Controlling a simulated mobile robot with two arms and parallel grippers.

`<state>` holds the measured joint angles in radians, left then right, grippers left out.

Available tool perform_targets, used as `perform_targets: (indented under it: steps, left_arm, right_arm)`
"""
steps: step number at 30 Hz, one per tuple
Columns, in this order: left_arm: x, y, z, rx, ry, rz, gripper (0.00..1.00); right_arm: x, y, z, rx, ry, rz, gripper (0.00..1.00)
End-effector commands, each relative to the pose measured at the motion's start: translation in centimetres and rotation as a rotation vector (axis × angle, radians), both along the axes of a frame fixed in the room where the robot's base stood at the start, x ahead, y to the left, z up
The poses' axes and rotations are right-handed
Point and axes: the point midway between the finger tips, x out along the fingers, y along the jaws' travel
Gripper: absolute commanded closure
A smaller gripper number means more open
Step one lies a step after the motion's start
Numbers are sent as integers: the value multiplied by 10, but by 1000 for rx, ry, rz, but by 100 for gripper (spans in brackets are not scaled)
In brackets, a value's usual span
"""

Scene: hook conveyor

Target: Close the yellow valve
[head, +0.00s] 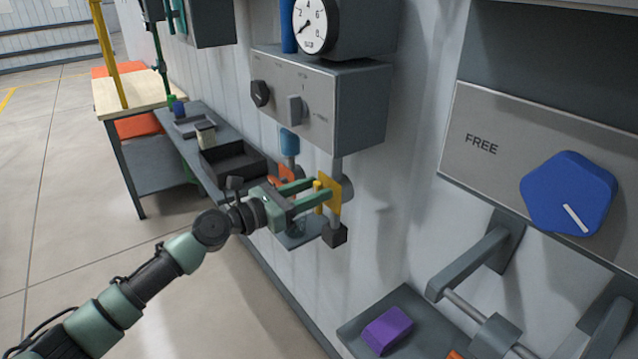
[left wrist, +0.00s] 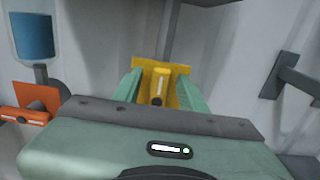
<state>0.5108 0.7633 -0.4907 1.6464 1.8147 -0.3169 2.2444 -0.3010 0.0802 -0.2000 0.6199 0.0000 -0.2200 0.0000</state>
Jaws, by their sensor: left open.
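The yellow valve (head: 334,194) is mounted on a grey vertical pipe in front of the wall, below a grey control box, in the middle of the head view. My left gripper (head: 325,190) reaches it from the left, its two green fingers open. In the left wrist view the yellow valve (left wrist: 160,82) shows straight ahead, with its raised yellow handle between the fingers of my left gripper (left wrist: 160,90). I cannot tell whether a finger touches it. My right gripper is not in view.
An orange valve (left wrist: 25,115) sits on a pipe just left of the yellow one. The grey control box (head: 320,98) hangs above. A dark tray (head: 233,163) is on the bench behind my gripper. A shelf with a purple block (head: 387,330) is at lower right.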

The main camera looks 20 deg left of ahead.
Motion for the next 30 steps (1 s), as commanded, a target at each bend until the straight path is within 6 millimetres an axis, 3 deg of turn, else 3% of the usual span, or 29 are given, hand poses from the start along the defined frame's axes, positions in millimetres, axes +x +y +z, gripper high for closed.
perform_targets:
  steps: [4, 13, 18, 30]
  left_arm:
    - [10, -8, 1, 1, -1, 1, 58]
    - [12, -9, -1, 3, -1, 1, 58]
    - [12, -9, -1, 3, -1, 1, 100]
    - [11, -10, -1, 41, -32, 2, 100]
  right_arm:
    - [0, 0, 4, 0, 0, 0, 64]
    - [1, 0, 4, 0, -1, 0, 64]
    - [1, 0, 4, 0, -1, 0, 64]
    - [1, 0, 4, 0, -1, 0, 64]
